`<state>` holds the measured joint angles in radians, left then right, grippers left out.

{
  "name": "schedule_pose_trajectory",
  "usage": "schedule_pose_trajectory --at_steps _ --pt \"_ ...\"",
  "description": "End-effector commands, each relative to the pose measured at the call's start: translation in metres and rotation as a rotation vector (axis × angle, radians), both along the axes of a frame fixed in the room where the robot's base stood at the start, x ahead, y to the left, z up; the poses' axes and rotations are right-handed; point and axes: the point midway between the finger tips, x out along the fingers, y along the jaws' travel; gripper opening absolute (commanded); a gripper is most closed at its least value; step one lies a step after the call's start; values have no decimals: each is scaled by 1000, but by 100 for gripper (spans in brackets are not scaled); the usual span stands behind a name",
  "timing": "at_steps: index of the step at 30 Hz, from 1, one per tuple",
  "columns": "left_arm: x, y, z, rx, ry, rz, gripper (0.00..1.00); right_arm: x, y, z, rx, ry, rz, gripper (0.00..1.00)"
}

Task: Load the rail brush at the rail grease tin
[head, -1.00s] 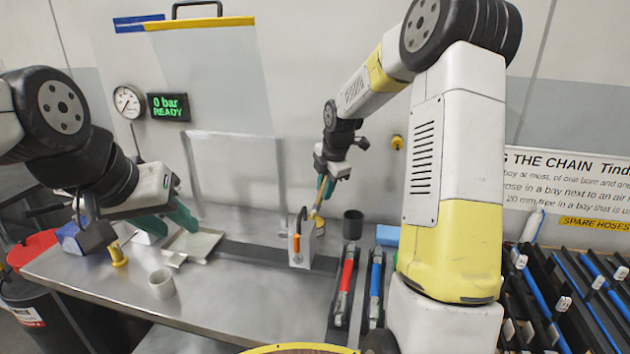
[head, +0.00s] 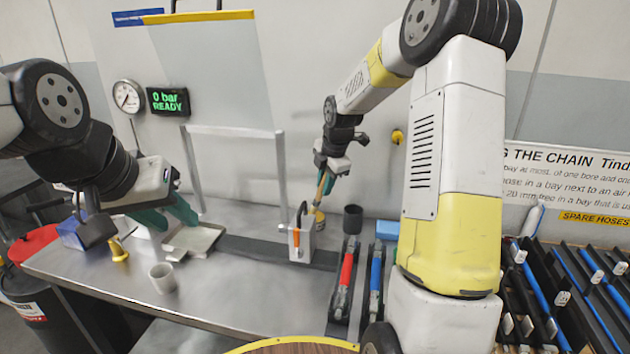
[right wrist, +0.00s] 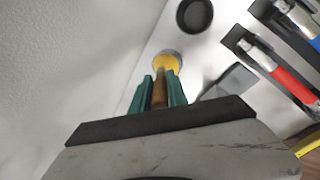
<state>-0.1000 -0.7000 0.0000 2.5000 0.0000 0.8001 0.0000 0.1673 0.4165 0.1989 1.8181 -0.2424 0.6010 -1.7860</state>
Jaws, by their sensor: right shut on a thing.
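My right gripper (head: 325,182) is shut on the rail brush, whose wooden handle (right wrist: 159,92) stands between the green fingers in the right wrist view. In the head view the brush (head: 318,196) points down, slightly tilted, over a small yellowish tin (head: 319,222) behind the grey block. The right wrist view shows a round yellow surface (right wrist: 167,62) with a pale rim at the handle's far end, likely the grease tin. The bristles are hidden, so I cannot tell whether they touch the grease. My left gripper (head: 167,215) is open and empty near the grey tray.
A grey block with an orange grip (head: 301,243) stands before the tin. A dark cup (head: 353,219) and red and blue tools (head: 346,272) in black holders are right of it. A grey tray (head: 205,250), white cup (head: 162,278) and brass fitting (head: 119,250) stand left.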

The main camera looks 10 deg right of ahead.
Motion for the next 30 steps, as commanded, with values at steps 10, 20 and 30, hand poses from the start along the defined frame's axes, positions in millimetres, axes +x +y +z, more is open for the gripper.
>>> schedule_pose_trajectory --at_steps 10,20,30 --pt "0 0 0 0 0 0 36 0 0 -4 0 0 0 0" --pt "0 0 0 0 0 0 36 0 0 -9 0 1 0 0" --pt "0 0 0 0 0 0 36 0 0 -11 0 1 0 0"
